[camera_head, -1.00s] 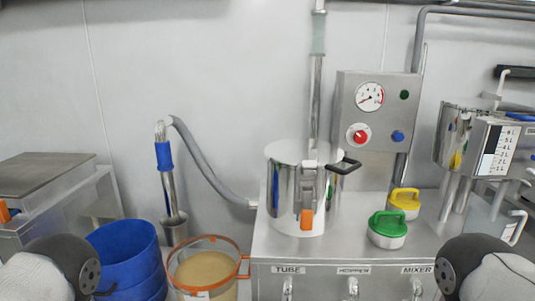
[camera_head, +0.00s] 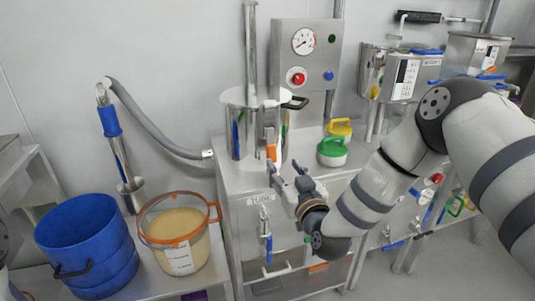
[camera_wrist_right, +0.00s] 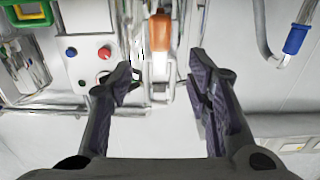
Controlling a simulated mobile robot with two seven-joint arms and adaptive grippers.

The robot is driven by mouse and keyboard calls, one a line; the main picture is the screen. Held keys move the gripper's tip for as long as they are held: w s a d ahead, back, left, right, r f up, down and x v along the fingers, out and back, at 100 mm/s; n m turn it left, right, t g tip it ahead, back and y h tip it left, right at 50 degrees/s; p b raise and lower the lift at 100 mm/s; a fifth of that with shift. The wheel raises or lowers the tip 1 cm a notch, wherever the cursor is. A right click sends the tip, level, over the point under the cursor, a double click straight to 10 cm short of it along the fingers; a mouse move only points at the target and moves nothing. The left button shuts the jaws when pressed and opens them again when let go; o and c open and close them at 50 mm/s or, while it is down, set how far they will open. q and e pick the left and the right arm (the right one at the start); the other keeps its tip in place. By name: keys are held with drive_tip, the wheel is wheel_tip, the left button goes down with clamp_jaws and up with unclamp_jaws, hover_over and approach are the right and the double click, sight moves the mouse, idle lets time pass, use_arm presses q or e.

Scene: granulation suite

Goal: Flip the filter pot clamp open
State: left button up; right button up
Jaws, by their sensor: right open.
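The filter pot (camera_head: 241,134) is a steel cylinder with a flat lid, standing on the steel cabinet. Its clamp (camera_head: 271,152) is on the pot's front side, a steel latch with an orange tip pointing down. My right gripper (camera_head: 285,174) is open and empty, just in front of and slightly below the clamp, apparently apart from it. In the right wrist view, the clamp's orange tip (camera_wrist_right: 160,32) lies ahead, roughly centred between the open fingers (camera_wrist_right: 158,76). My left gripper is not in view.
A green-lidded container (camera_head: 332,152) and a yellow-lidded one (camera_head: 340,129) stand right of the pot. A gauge panel (camera_head: 308,60) rises behind. Blue buckets (camera_head: 85,240) and a tub of beige powder (camera_head: 178,228) stand at lower left. A grey hose (camera_head: 150,125) runs to the cabinet's left side.

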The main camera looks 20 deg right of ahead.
sight(272, 152)
drive_tip(key=w, duration=0.3)
drive_tip(key=w+f+b, duration=0.1)
drive_tip(key=w, duration=0.5)
drive_tip(key=shift+w+a+f+b, duration=0.15)
drive_tip(key=shift+w+b, duration=0.15)
drive_tip(key=shift+b, duration=0.05)
drive_tip(key=shift+w+r, duration=0.25)
drive_tip(key=shift+w, duration=0.25)
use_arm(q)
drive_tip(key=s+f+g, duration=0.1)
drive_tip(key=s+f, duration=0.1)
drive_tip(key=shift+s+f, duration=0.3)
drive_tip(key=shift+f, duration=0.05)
use_arm(e)
drive_tip(key=shift+r, duration=0.1)
clamp_jaws()
